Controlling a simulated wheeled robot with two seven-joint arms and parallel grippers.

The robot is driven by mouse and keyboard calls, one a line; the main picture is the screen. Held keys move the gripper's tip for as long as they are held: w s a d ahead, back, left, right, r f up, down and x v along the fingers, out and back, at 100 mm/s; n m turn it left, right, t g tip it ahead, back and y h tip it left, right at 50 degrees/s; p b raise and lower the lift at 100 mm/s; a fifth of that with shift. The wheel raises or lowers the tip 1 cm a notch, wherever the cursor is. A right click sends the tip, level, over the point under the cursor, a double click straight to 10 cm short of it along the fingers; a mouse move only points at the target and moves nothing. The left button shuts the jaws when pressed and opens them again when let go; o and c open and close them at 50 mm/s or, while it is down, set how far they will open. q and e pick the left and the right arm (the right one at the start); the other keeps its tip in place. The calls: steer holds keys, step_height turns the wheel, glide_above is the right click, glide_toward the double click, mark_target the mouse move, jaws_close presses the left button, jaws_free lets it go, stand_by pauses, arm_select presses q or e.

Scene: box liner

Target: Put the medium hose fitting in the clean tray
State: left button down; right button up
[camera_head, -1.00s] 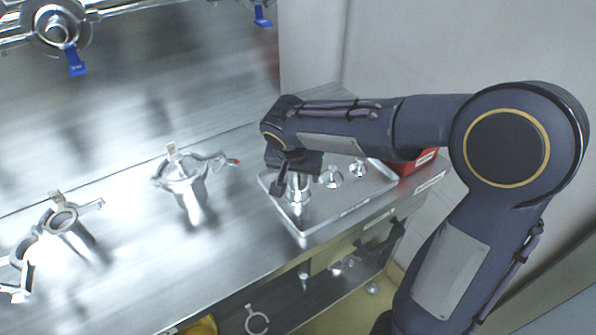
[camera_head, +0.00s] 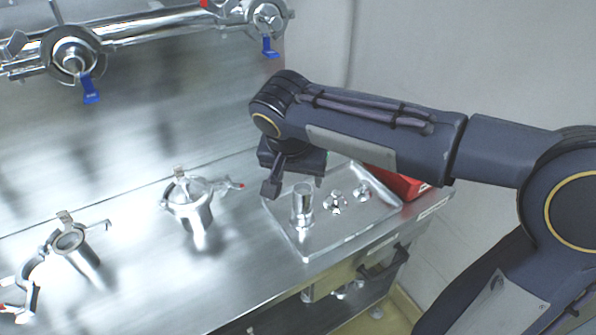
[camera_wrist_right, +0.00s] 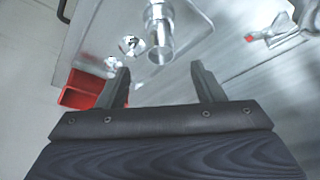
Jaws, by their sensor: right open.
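A shiny metal tray (camera_head: 318,243) lies at the right end of the steel bench. A cylindrical metal fitting (camera_head: 302,205) stands upright in its left part, and two smaller fittings (camera_head: 335,201) (camera_head: 361,191) stand to its right. My right gripper (camera_head: 294,185) is open and empty, just above and behind the cylindrical fitting, apart from it. In the right wrist view the open fingers (camera_wrist_right: 163,88) show with the cylindrical fitting (camera_wrist_right: 159,40) beyond them and the tray around it. My left gripper is not in view.
Clamped metal fittings (camera_head: 188,195) (camera_head: 72,240) stand on the bench to the left. A red box (camera_head: 400,183) is beside the tray at the right. A pipe with blue-handled valves (camera_head: 90,90) runs along the back. The bench between is clear.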

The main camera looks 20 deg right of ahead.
steer(key=s+f+n+t+y, duration=0.1)
steer(key=s+f+n+y, duration=0.2)
steer(key=s, duration=0.6)
steer(key=s+d+f+n+t+y, duration=0.1)
steer(key=s+f, duration=0.4)
steer(key=s, duration=0.5)
steer(key=shift+f+n+y, duration=0.35)
steer(key=shift+n+y, duration=0.55)
steer(key=shift+y, duration=0.3)
step_height(320, 180, up, 2)
steer(key=shift+r+p, duration=0.2)
steer(key=shift+p, duration=1)
